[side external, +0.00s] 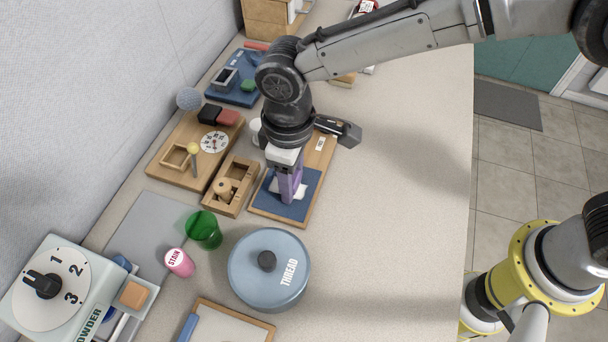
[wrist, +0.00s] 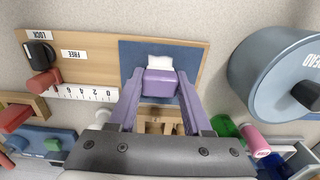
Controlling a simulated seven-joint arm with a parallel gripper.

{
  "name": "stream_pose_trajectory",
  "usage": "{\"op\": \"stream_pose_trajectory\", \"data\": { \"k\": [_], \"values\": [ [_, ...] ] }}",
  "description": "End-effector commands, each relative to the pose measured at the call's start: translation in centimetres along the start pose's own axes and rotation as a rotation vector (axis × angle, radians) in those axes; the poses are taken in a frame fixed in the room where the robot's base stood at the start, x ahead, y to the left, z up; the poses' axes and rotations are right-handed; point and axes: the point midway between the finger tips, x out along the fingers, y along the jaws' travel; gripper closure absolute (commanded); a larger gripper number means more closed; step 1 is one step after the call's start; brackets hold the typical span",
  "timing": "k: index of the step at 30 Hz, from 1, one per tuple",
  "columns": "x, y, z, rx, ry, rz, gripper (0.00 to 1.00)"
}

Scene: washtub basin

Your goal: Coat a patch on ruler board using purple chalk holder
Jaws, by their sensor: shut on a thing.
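The ruler board (side external: 318,158) is a wooden board with a dark blue panel (side external: 265,206) at its near end. In the wrist view the board (wrist: 112,58) shows a white number scale, a black knob and LOCK and FREE labels. My gripper (side external: 289,186) is over the blue panel, shut on the purple chalk holder (wrist: 159,83). The holder's white end (wrist: 160,63) shows against the blue panel (wrist: 186,60). White also shows around the gripper's lower end in the side view; I cannot tell whether it is coating. Contact with the panel is unclear.
A wooden tray with a peg (side external: 224,188) stands left of the board. A blue THREAD pot (side external: 250,282), a green cup (side external: 204,230) and a pink STAIN pot (side external: 179,262) stand nearer. The counter right of the board is clear.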

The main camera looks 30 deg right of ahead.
Motion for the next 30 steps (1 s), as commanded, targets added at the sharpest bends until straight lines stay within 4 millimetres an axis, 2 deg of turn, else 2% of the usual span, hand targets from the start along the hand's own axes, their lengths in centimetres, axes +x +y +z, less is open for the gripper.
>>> {"op": "stream_pose_trajectory", "data": {
  "k": [5,18,20,21,22,30],
  "values": [
    [0.0,0.0,-1.5,0.000,0.000,0.000,1.00],
    [0.1,0.0,3.0,0.000,-0.004,0.000,1.00],
    [-0.5,0.0,2.7,0.000,-0.001,0.000,1.00],
    [-1.8,0.0,2.6,0.000,0.004,0.000,1.00],
    [-2.2,0.0,2.6,0.000,0.003,0.000,1.00],
    [-4.5,0.0,2.6,0.000,0.002,0.000,1.00]
  ]
}}
